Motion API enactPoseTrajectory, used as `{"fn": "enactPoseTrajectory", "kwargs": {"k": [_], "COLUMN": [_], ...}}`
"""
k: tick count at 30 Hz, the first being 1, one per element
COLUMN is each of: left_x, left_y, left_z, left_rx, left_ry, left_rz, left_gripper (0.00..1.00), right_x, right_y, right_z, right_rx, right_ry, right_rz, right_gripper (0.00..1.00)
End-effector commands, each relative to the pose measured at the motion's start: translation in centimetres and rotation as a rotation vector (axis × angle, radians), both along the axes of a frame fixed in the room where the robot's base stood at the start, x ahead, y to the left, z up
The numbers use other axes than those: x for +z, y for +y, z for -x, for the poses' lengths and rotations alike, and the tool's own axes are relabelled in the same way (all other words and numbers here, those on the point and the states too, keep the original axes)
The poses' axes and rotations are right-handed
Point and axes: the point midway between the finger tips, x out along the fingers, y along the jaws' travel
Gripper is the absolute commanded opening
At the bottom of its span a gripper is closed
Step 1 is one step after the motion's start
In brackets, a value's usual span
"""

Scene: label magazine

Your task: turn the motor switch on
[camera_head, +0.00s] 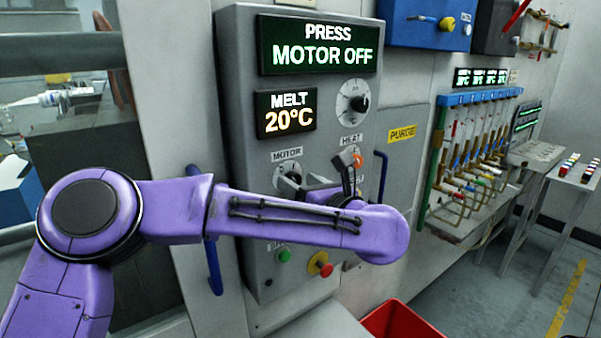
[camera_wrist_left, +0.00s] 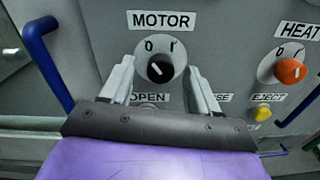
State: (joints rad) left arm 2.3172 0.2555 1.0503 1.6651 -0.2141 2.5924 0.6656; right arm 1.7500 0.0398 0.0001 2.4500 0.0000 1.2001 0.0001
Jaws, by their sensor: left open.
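The motor switch (camera_wrist_left: 161,72) is a black knob on a pale round dial under the MOTOR label, with O at its upper left and I at its upper right. Its white mark appears to lean toward O. In the head view the switch (camera_head: 289,180) is partly hidden by my left arm. The press display (camera_head: 318,45) reads MOTOR OFF. My left gripper (camera_wrist_left: 160,80) is open, its two fingers on either side of the knob in the wrist view, with nothing between them that it grips. Whether the fingers touch the dial I cannot tell. My right gripper is not in view.
The orange heat knob (camera_wrist_left: 290,70) and yellow eject button (camera_wrist_left: 262,113) are to the right. Blue handles (camera_wrist_left: 47,62) flank the panel. A red-and-yellow stop button (camera_head: 320,264) and green button (camera_head: 284,255) sit lower. A red bin (camera_head: 400,322) stands below.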

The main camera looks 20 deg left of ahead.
Motion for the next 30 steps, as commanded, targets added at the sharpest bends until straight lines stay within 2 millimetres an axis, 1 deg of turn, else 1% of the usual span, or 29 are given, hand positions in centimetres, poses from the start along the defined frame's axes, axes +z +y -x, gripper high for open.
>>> {"fn": "enactPoseTrajectory", "kwargs": {"k": [1, 3, 10, 11, 12, 14, 15, 23, 30], "left_x": [0.09, 0.00, -0.12, -0.11, -0.11, -0.11, -0.11, -0.12, -0.20], "left_y": [0.36, 0.58, 0.65, 0.65, 0.65, 0.64, 0.64, 0.61, 0.57], "left_z": [-0.27, -0.47, -0.51, -0.52, -0.52, -0.51, -0.51, -0.50, -0.49], "left_rx": [0.001, 0.000, 0.000, 0.000, 0.000, 0.000, 0.000, 0.000, -0.001], "left_ry": [0.001, 0.002, 0.001, 0.002, 0.002, 0.002, 0.002, 0.011, 0.087], "left_rz": [0.000, -0.001, -0.002, -0.003, -0.003, -0.003, -0.003, -0.012, -0.070], "left_gripper": [0.61, 0.61, 0.61, 0.51, 0.38, 0.19, 0.06, 0.05, 0.05], "right_x": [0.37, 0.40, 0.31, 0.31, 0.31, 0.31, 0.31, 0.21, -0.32], "right_y": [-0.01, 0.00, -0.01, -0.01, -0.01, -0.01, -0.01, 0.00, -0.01], "right_z": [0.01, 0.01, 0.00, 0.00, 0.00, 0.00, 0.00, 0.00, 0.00], "right_rx": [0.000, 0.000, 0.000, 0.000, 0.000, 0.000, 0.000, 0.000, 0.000], "right_ry": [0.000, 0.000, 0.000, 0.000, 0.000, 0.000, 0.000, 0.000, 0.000], "right_rz": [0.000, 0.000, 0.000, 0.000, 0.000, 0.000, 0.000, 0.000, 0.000], "right_gripper": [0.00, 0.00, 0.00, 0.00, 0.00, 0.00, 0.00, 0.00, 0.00]}}
